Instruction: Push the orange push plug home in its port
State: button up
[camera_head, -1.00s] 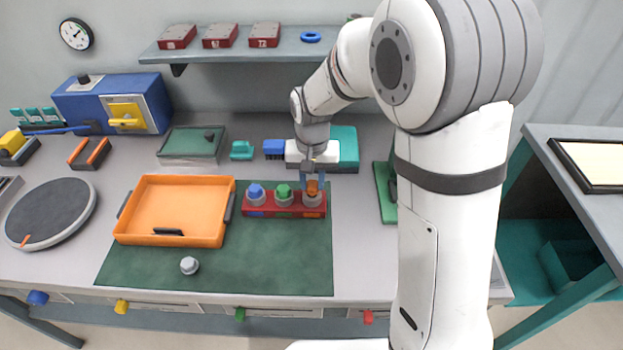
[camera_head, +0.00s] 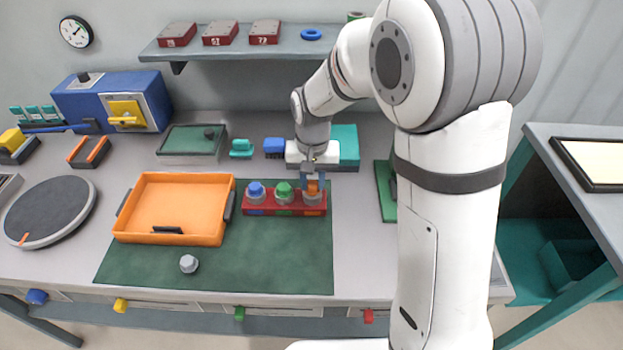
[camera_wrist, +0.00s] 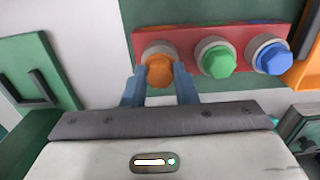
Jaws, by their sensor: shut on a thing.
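The orange push plug (camera_wrist: 159,70) sits at the grey ring of its port, at the right end of the red block (camera_head: 271,211) in the head view. My gripper (camera_head: 314,187) is over that end with its blue fingers down. In the wrist view the fingers of my gripper (camera_wrist: 160,85) stand on both sides of the orange plug and are shut on it. How deep the plug sits in its port is hard to tell. A green plug (camera_head: 284,189) and a blue plug (camera_head: 256,189) sit in the other two ports.
The red block stands on a green mat (camera_head: 290,260). An orange tray (camera_head: 222,237) is to its left, and a grey knob-like piece (camera_head: 189,264) lies in front.

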aim_at(312, 185)
jog(key=shift+f, duration=0.25)
jog(key=o, duration=1)
jog(key=shift+o, duration=0.2)
notch_tip(312, 185, up, 8)
jog(key=shift+f+b, duration=0.15)
jog(key=shift+b, duration=0.3)
jog(key=shift+s+d+r, duration=0.2)
jog(key=shift+d+r, duration=0.05)
jog(key=shift+d, duration=0.05)
jog(key=s+d+r+t, duration=0.1)
jog(key=s+d, duration=0.5)
jog(key=s, duration=0.3)
jog(key=s+d+r+t, duration=0.2)
jog(key=s+d, duration=0.5)
jog(key=s, duration=0.2)
jog(key=shift+s+d, duration=0.25)
jog(key=shift+s, duration=0.1)
